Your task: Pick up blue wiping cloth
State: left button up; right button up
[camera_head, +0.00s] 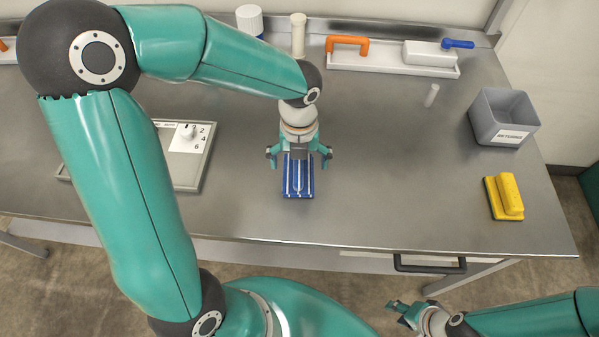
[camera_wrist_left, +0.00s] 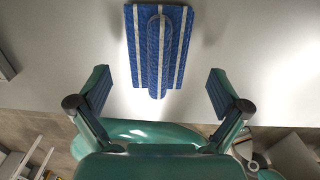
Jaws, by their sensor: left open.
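The blue wiping cloth (camera_head: 298,181) with white stripes lies flat on the grey metal table, just in front of my left gripper in the head view. It has a raised ridge along its middle, clear in the left wrist view (camera_wrist_left: 158,52). My left gripper (camera_head: 299,158) is open over the far part of the cloth, one finger on each side. In the left wrist view the open fingers (camera_wrist_left: 159,92) hold nothing. My right gripper (camera_head: 405,312) is low at the bottom right, off the table's front edge; its fingers look apart and empty.
A yellow sponge-like block (camera_head: 504,197) lies at the right. A grey bin (camera_head: 503,117) labelled RETURNS stands behind it. A white tray (camera_head: 393,67) is at the back. A numbered tray (camera_head: 198,176) lies left, partly behind my left arm. The table around the cloth is clear.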

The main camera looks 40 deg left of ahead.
aim_at(299, 166)
pick_arm(q)
notch_tip(299, 166, down, 3)
jog(key=shift+a+f, duration=0.1)
jog(key=shift+c, duration=0.3)
jog(key=c, duration=1.1)
jog(key=shift+c, duration=0.2)
notch_tip(299, 166, up, 20)
jog(key=p, duration=0.2)
